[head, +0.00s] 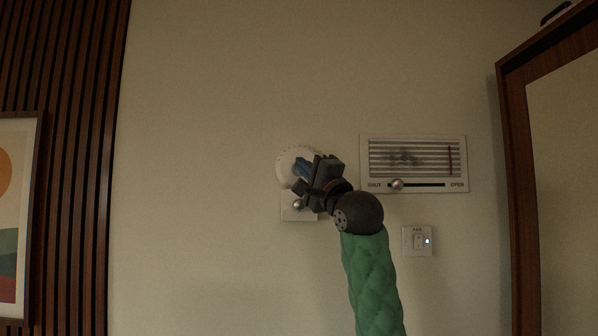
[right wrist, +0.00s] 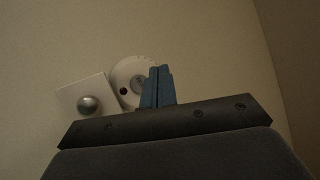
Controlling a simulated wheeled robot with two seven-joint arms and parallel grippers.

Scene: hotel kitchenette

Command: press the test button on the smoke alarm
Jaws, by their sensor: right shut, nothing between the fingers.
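The smoke alarm (head: 287,160) is a round white disc on the wall, partly hidden behind my right gripper in the head view. In the right wrist view the alarm (right wrist: 123,75) shows a dark round spot on its face, and the blue fingers cover its right part. My right gripper (head: 302,168) is shut and empty, its blue fingertips in front of the alarm's face. The fingers also show in the right wrist view (right wrist: 158,86). I cannot tell whether the tips touch the alarm. The test button cannot be made out for certain. My left gripper is not in view.
Just below the alarm is a white square plate (head: 290,214) with a silver knob. To the right are a vent panel (head: 463,150) with a SHUT–OPEN slider and a small lit switch (head: 410,243). A wood-framed panel stands at far right, a picture at left.

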